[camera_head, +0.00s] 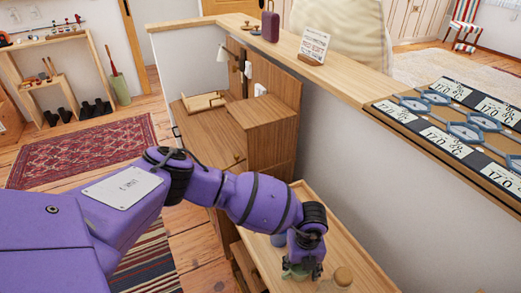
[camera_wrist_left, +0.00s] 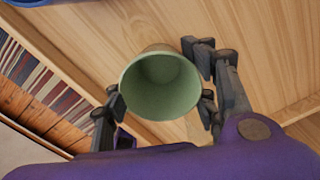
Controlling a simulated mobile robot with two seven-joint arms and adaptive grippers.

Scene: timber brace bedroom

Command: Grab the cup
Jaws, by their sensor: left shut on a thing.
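The green cup (camera_wrist_left: 160,88) stands mouth toward the camera in the left wrist view, between the dark fingers of my left gripper (camera_wrist_left: 160,103). The fingers are shut on its sides. In the head view my left gripper (camera_head: 303,266) points down over the light wooden surface, at the end of my purple arm. Only a bit of the green cup (camera_head: 290,273) shows there, mostly hidden by the gripper. I cannot tell whether the cup touches the wood below. My right gripper is not in view.
The wooden tabletop (camera_head: 365,272) has raised edges and meets a grey wall. A wooden cabinet (camera_head: 270,122) stands behind.

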